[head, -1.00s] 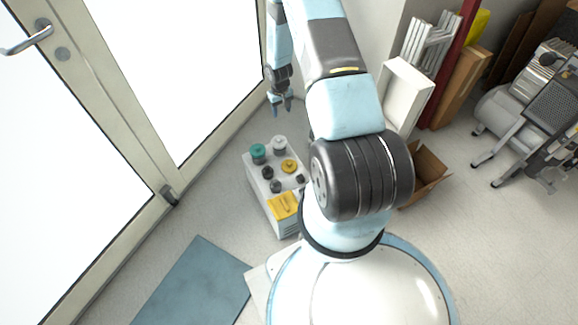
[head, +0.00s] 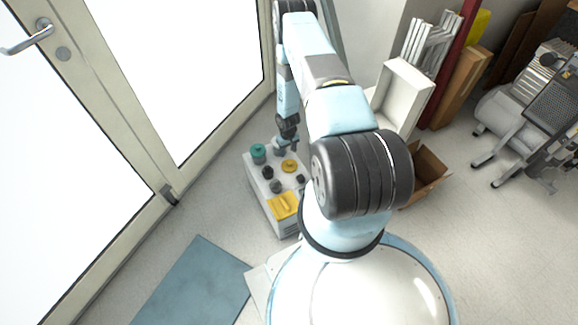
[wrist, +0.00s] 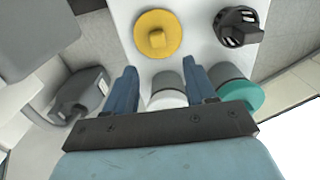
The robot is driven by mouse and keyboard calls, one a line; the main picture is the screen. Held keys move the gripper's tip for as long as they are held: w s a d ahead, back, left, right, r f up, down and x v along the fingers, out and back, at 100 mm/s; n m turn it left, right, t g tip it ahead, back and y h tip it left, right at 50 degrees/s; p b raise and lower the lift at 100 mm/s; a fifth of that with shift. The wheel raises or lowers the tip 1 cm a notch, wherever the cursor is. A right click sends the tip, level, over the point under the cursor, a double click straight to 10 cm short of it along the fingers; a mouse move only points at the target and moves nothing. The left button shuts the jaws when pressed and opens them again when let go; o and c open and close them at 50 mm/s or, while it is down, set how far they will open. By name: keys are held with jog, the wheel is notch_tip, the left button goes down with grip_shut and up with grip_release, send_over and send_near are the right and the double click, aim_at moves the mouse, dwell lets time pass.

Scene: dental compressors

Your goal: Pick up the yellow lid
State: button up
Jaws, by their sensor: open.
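A round yellow lid (head: 289,166) with a raised knob sits on top of the white box (head: 258,194). In the wrist view the round yellow lid (wrist: 158,33) lies ahead of the fingertips, clear of them. My gripper (head: 288,147) is over the far end of the box, short of the lid. In the wrist view my gripper (wrist: 161,73) is open, its blue fingers on either side of a white-and-grey jar (wrist: 167,90); I cannot tell whether they touch it. A yellow rectangular piece (head: 283,206) is at the near end of the box.
A teal-topped jar (wrist: 240,93) stands right beside the grey jar, close to a finger. Black knobs (head: 268,172) stand near the lid. A glass door (head: 190,80) is left, an open cardboard box (head: 428,170) right.

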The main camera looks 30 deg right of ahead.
aim_at(289, 162)
notch_tip(289, 162, down, 3)
jog(key=shift+r, duration=0.15)
jog(key=shift+s+d+f, duration=0.1)
jog(key=shift+s+f, duration=0.05)
jog(key=shift+f, duration=1.25)
jog(key=shift+s+f, duration=0.1)
jog(key=shift+f, duration=1.25)
jog(key=shift+c, duration=0.2)
grip_shut()
